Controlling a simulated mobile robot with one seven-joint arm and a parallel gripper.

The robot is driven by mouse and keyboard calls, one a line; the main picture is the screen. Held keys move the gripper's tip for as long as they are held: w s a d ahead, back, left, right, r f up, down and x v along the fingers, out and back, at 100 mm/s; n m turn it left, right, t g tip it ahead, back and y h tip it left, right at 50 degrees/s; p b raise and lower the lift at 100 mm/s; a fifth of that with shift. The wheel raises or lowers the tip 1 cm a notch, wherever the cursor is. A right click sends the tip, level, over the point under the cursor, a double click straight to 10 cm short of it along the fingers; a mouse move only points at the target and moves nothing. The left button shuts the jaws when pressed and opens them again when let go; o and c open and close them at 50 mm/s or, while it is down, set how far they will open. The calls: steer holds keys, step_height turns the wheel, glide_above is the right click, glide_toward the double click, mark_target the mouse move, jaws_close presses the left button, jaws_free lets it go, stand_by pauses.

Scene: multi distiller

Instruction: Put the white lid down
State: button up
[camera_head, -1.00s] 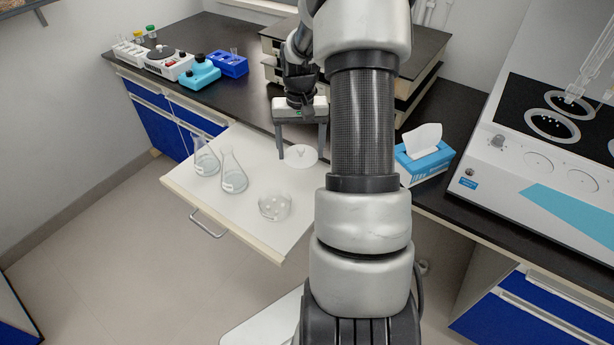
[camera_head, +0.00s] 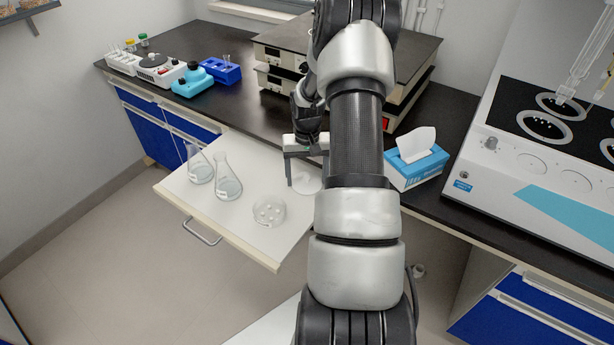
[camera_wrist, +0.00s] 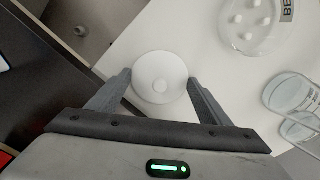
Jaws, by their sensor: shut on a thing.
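The white lid (camera_head: 309,184) is a round disc with a small central knob. In the wrist view the lid (camera_wrist: 160,78) sits between the two fingers of my gripper (camera_wrist: 160,90), which is shut on it. In the head view my gripper (camera_head: 307,172) is at the right side of the pulled-out white drawer surface (camera_head: 245,185). My arm hides the right finger and part of the lid. I cannot tell how high the lid is above the surface.
Two flasks, one at the back (camera_head: 199,167) and one in front (camera_head: 228,178), stand on the drawer surface. A clear dish (camera_head: 268,212) holding several white pieces is near its front edge. A blue tissue box (camera_head: 415,168) stands on the bench to the right.

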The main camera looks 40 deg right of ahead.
mark_target(307, 177)
steer(key=shift+f, duration=0.1)
steer(key=o, duration=1)
step_height(307, 177, up, 12)
steer(key=shift+r+p, duration=0.2)
steer(key=shift+p, duration=0.35)
